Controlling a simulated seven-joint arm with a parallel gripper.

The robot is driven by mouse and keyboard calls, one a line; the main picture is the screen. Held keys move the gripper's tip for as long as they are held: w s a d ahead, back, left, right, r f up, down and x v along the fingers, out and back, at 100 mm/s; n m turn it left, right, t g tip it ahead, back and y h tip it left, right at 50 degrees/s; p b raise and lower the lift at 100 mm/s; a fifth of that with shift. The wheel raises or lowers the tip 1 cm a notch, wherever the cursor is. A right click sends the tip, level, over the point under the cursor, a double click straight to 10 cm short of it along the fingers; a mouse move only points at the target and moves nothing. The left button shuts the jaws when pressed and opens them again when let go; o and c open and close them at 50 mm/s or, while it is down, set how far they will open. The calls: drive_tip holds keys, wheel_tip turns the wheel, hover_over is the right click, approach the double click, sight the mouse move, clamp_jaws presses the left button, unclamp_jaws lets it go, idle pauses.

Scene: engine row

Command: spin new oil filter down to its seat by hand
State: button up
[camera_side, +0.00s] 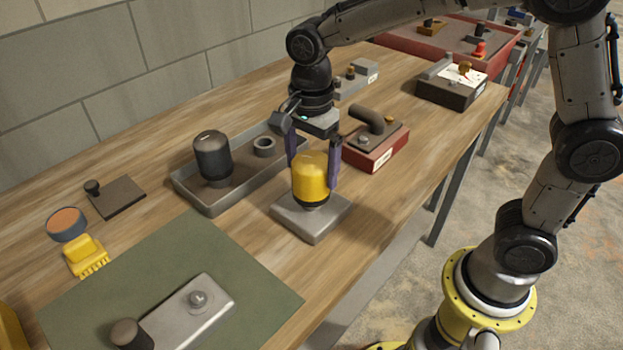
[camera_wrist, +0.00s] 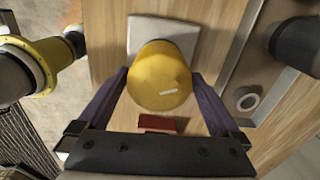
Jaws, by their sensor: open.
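The yellow oil filter (camera_side: 311,180) stands upright on a grey square block (camera_side: 312,217) near the table's front edge. In the wrist view the filter (camera_wrist: 160,78) shows from above, with the block (camera_wrist: 160,32) beyond it. My gripper (camera_side: 313,176) is open, pointing down, with its purple fingers on either side of the filter. In the wrist view the fingers (camera_wrist: 165,95) look spread with gaps beside the filter. The joint between filter and block is narrow and dark, so how far the filter is seated cannot be told.
A grey tray (camera_side: 203,203) holding a dark filter (camera_side: 212,155) and a ring (camera_side: 264,146) lies left of the block. A red block with a dark pipe (camera_side: 376,145) stands close behind to the right. A green mat (camera_side: 170,262) lies front left.

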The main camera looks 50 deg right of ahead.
drive_tip(key=shift+f, duration=2.05)
drive_tip(key=c, duration=1.5)
drive_tip(key=m, duration=1.1)
drive_tip(key=o, duration=1.5)
